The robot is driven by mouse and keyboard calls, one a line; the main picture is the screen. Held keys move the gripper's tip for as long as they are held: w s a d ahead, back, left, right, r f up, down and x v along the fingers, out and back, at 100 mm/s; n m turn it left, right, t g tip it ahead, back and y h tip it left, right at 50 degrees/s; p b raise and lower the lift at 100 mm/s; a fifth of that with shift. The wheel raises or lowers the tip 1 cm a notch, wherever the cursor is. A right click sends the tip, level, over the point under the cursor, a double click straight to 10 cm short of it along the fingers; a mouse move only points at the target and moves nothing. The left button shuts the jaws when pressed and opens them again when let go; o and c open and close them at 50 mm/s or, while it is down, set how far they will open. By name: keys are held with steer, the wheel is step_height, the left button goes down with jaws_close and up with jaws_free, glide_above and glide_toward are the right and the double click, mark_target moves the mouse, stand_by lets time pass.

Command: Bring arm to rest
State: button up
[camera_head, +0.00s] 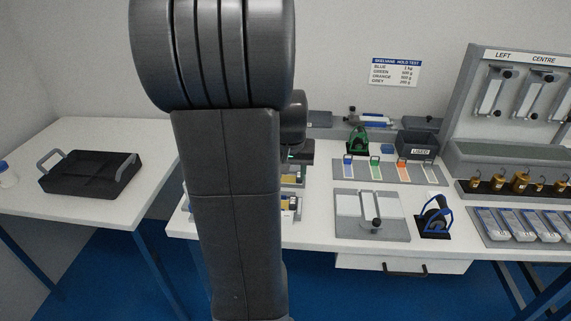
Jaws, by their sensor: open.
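My arm rises through the left middle of the view as a thick dark column and hides part of the bench behind it. Its wrist shows just right of the column, above the bench. My gripper (300,153) shows only in part there, as a dark shape with a small green light. It is open, and I see nothing held in it. Its fingers are mostly hidden by the arm.
A black tray (72,190) with grey handles sits on the left table (60,135). The bench holds a grey plate fixture (396,229), a blue-handled tool (437,215), a "USED" bin (419,145), coloured cards (375,170), brass weights (520,182) and a clamp rack (463,110).

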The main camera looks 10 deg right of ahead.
mark_target(293, 200)
stand_by(0.3)
steer(key=x, duration=1.3)
steer(key=shift+d+f, duration=0.3)
steer(key=shift+r, duration=0.1)
